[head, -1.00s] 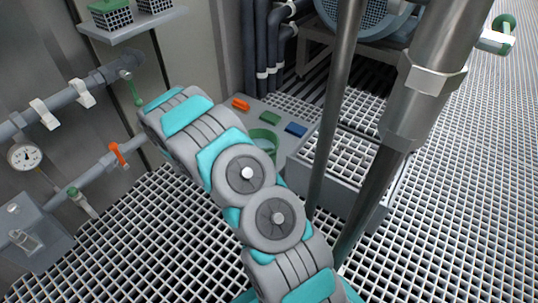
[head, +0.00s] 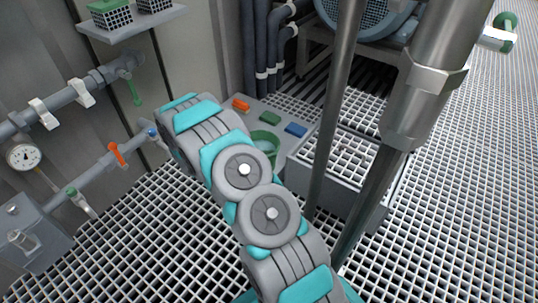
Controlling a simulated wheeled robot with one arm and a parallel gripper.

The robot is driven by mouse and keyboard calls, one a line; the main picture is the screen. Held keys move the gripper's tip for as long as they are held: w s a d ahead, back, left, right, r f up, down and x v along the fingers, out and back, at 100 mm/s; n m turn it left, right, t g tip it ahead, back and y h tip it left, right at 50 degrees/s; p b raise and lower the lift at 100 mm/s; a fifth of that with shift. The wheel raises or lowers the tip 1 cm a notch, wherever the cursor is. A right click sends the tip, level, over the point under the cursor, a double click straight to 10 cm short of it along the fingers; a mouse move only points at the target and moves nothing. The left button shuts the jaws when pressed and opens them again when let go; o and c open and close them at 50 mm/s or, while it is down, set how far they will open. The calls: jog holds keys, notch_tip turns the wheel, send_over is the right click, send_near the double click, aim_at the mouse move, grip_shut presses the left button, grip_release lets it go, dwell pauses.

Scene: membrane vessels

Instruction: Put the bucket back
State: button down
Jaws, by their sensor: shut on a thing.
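My arm (head: 240,165) reaches up and left from the bottom of the head view. My gripper is not visible; the far end of the arm hides it or it lies behind the arm. No bucket can be made out for certain. A green round rim or ring (head: 268,136) shows on the grey platform (head: 283,150), partly covered by my arm. I cannot tell whether it is a bucket or a mark on the platform.
Orange (head: 241,104), green (head: 270,118) and blue (head: 296,129) blocks lie on the platform. Steel posts (head: 335,110) stand to the right. Pipes with a gauge (head: 24,156) and an orange valve handle (head: 117,153) line the left wall. Open grating (head: 110,235) covers the floor.

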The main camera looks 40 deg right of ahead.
jog(key=c, duration=1)
grip_release()
jog(key=v, duration=1.2)
jog(key=s+a+r+m+g+y, duration=0.1)
jog(key=s+r+m+g+y, duration=0.35)
jog(key=s+r+m, duration=0.9)
jog(key=s+a+r+m+t+y, duration=0.1)
jog(key=s+a+r+y, duration=0.3)
jog(key=s+a, duration=0.4)
jog(key=s+a+r+m+t+y, duration=0.1)
jog(key=s+a+r+y, duration=0.4)
jog(key=s, duration=0.9)
jog(key=a+r+m+p, duration=0.1)
jog(key=a, duration=0.2)
jog(key=shift+s+a+t, duration=0.2)
jog(key=shift+s+t, duration=0.05)
jog(key=shift+t, duration=0.1)
